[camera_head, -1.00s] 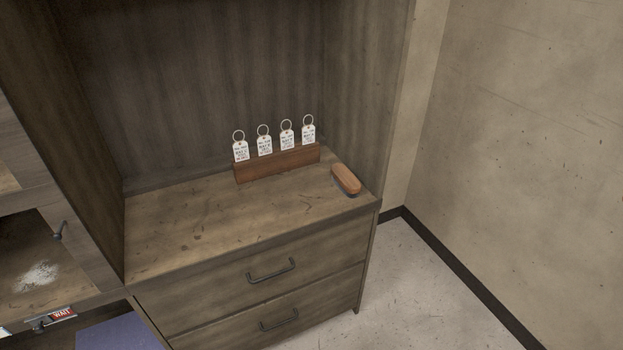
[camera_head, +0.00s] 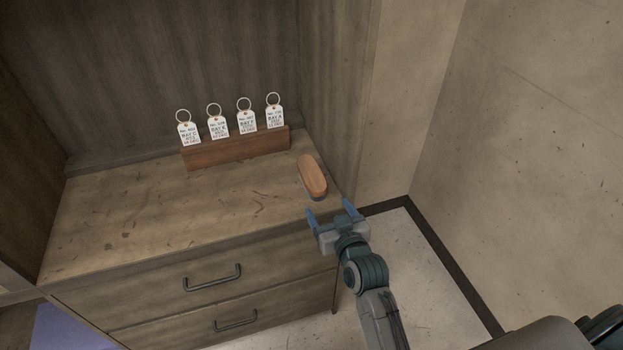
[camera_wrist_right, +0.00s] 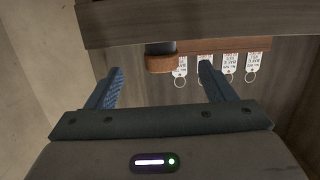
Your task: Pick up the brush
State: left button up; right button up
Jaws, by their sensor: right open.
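The brush (camera_head: 312,175) has an orange-brown wooden back and lies on the cabinet top near its right front corner. It also shows in the right wrist view (camera_wrist_right: 160,64), beyond and between the fingers, with a dark part against its wooden back. My right gripper (camera_head: 333,212) is open and empty, just in front of the brush near the cabinet's front right edge, apart from it. Its two blue fingers also show in the right wrist view (camera_wrist_right: 160,80). My left gripper is not in view.
A wooden rack (camera_head: 235,149) with several white ring tags stands behind and left of the brush. The cabinet top (camera_head: 150,215) is clear on the left. Drawers with a dark handle (camera_head: 212,278) lie below. A side panel (camera_head: 335,90) rises at the right.

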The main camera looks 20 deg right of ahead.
aim_at(321, 196)
jog(key=w, duration=0.6)
jog(key=shift+a+f+p, duration=0.15)
jog(key=shift+p, duration=0.15)
jog(key=w, duration=0.3)
jog(key=w+f, duration=0.1)
jog(key=w, duration=0.1)
jog(key=shift+w+a, duration=0.1)
jog(key=shift+w, duration=0.05)
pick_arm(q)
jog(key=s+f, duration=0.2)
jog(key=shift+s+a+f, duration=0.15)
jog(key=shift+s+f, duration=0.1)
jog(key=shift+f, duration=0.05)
pick_arm(e)
jog(key=shift+r, duration=0.1)
jog(key=c, duration=1.1)
pick_arm(q)
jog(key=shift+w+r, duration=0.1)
jog(key=shift+p, duration=0.3)
pick_arm(e)
jog(key=shift+r, duration=0.1)
jog(key=shift+r, duration=0.1)
